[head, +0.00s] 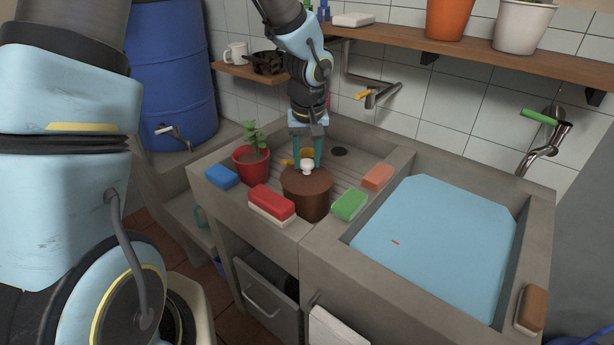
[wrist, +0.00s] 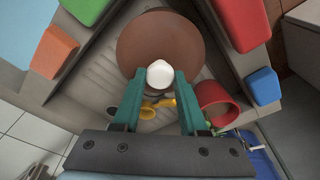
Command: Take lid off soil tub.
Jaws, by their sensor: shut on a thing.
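The soil tub (head: 308,206) is a brown round tub standing on the grooved drainboard at the counter's front. Its brown lid (head: 292,183) has a white knob (head: 307,166) on top, and the lid appears seated on the tub. My gripper (head: 306,163) comes down from above with its two teal fingers on either side of the knob, shut on it. In the wrist view the white knob (wrist: 159,74) sits between the fingertips, with the brown lid (wrist: 150,45) beyond. The inside of the tub is hidden.
A red-potted plant (head: 251,164) and blue block (head: 221,176) stand left of the tub. A red block (head: 272,201) is close in front-left, a green block (head: 349,205) and orange block (head: 377,176) to the right. The blue-filled basin (head: 440,240) lies further right.

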